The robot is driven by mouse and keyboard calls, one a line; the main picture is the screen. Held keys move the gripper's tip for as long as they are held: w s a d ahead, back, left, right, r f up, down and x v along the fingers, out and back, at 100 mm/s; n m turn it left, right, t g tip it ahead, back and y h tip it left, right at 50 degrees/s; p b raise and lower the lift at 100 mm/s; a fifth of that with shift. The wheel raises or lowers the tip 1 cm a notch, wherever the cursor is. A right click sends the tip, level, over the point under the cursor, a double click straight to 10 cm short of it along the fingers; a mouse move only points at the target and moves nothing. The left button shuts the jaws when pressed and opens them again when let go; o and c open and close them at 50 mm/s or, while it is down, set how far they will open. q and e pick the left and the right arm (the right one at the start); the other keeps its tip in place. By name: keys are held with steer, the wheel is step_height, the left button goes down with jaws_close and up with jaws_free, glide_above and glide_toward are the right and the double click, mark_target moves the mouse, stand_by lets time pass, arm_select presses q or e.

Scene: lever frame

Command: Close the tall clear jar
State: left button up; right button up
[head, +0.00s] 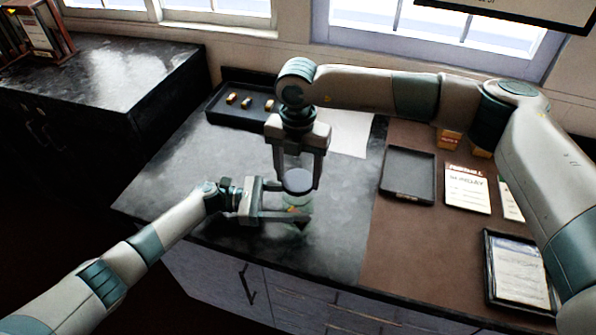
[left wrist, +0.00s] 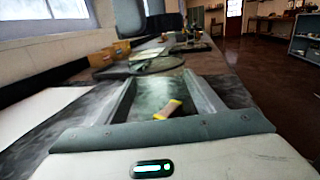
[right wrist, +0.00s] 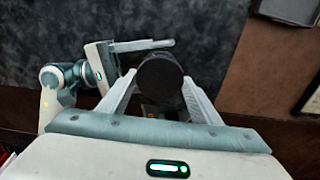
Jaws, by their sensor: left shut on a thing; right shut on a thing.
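The tall clear jar (head: 291,212) stands upright near the front of the dark counter, faint and partly hidden. My left gripper (head: 290,202) reaches in from the left, shut around the jar's sides. In the left wrist view a small yellow-ended piece (left wrist: 168,109) shows between the fingers, seemingly inside the jar. My right gripper (head: 298,183) points down from above, shut on the round dark lid (head: 299,181). The lid also shows between the fingers in the right wrist view (right wrist: 160,80). It is right over the jar; I cannot tell whether it touches the rim.
A black tray (head: 228,119) with several small pieces stands at the back left. A white sheet (head: 350,134) lies behind my right gripper. A brown mat (head: 408,232) on the right bears an empty dark tray (head: 408,172), cards and a framed sheet (head: 520,272).

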mark_target(295, 181)
stand_by(0.4)
steer(key=shift+f, duration=0.9)
steer(key=shift+f, duration=0.6)
stand_by(0.4)
arm_select(q)
jaws_close()
arm_select(e)
steer(key=m, duration=0.7)
steer(key=shift+m, duration=0.4)
steer(key=m, duration=0.4)
arm_select(q)
steer(key=shift+f, duration=0.1)
arm_select(e)
steer(key=m, duration=0.3)
steer(key=shift+s+a, duration=0.1)
steer(key=shift+a, duration=0.25)
steer(key=shift+d+m, duration=0.25)
steer(key=shift+m, duration=0.75)
